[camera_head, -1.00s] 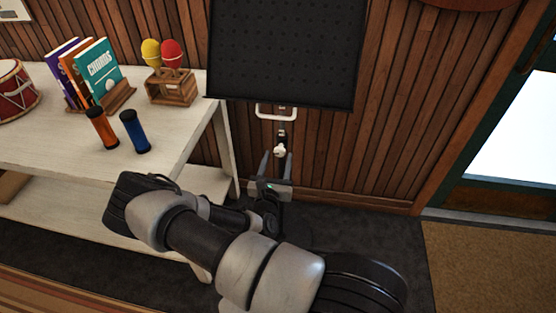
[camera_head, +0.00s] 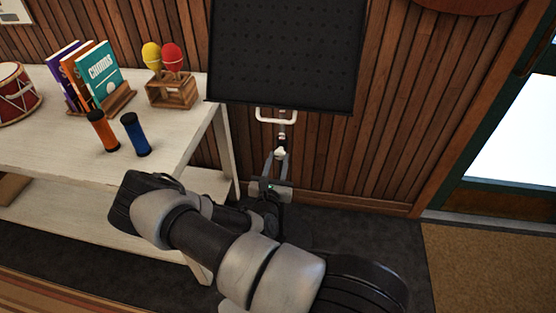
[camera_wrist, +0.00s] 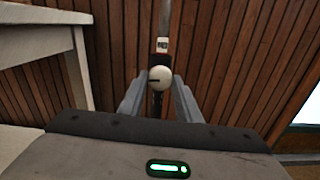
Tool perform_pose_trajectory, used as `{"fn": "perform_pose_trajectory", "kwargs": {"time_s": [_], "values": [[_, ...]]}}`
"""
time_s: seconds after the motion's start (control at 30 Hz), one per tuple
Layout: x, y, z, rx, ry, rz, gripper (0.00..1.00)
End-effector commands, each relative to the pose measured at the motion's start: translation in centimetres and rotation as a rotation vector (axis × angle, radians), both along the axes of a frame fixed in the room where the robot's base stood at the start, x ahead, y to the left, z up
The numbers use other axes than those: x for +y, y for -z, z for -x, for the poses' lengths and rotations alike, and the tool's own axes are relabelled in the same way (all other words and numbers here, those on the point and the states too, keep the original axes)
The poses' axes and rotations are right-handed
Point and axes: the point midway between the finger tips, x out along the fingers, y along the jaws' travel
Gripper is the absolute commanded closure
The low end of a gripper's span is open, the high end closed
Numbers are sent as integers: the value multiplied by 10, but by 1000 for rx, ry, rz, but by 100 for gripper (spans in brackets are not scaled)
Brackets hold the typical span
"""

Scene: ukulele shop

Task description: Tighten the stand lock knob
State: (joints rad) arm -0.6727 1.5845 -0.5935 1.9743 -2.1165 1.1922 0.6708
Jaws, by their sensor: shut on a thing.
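The stand lock knob (camera_wrist: 160,77) is a round, cream-white knob with a dark slot mark on its face. It sits on the stand's upright pole, and it also shows in the head view (camera_head: 281,153). My gripper (camera_wrist: 160,88) is shut on the knob, with one grey finger on each side. In the head view my gripper (camera_head: 276,160) reaches up to it from below. The stand's black perforated panel (camera_head: 285,50) is above, with a white handle (camera_head: 275,117) under its lower edge. The stand's base is largely hidden behind my arm.
A whitewashed shelf table (camera_head: 180,160) stands close on the left, its leg near my gripper. It holds orange and blue shakers (camera_head: 135,134), books (camera_head: 103,69), maracas (camera_head: 172,57) and a drum (camera_head: 15,95). A wood-slat wall (camera_head: 400,120) is behind. Dark floor lies to the right.

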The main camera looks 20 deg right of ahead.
Motion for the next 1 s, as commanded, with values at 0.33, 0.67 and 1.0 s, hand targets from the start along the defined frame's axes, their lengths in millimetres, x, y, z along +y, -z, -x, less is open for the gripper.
{"fn": "perform_pose_trajectory", "kwargs": {"time_s": [0.33,0.67,1.0], "values": [[-1,-4,1,-134,2,-206,92],[0,-3,0,-311,2,-467,92],[1,-2,0,-492,1,-734,92]]}}
